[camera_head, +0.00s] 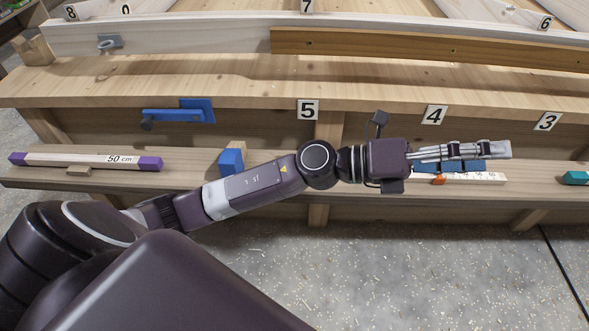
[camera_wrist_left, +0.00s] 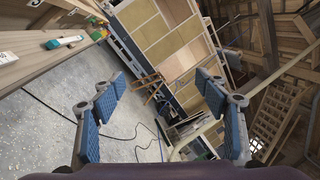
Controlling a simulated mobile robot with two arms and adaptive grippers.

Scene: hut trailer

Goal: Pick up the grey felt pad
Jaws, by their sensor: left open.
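I cannot make out a grey felt pad in either view. My left gripper (camera_head: 503,152) reaches to the right along the front of the workbench, over its lower shelf, and is seen side-on in the head view. In the left wrist view its two blue-padded fingers (camera_wrist_left: 160,82) stand wide apart with nothing between them. It hides part of the shelf behind and below it. My right gripper is in neither view.
The lower shelf (camera_head: 330,178) holds a purple-ended 50 cm bar (camera_head: 95,161), a small wooden block (camera_head: 79,171), a blue block (camera_head: 231,161), a white marked strip (camera_head: 475,178) and a teal block (camera_head: 576,178). A blue clamp-like tool (camera_head: 180,113) is above. Cables (camera_wrist_left: 50,103) lie on the floor.

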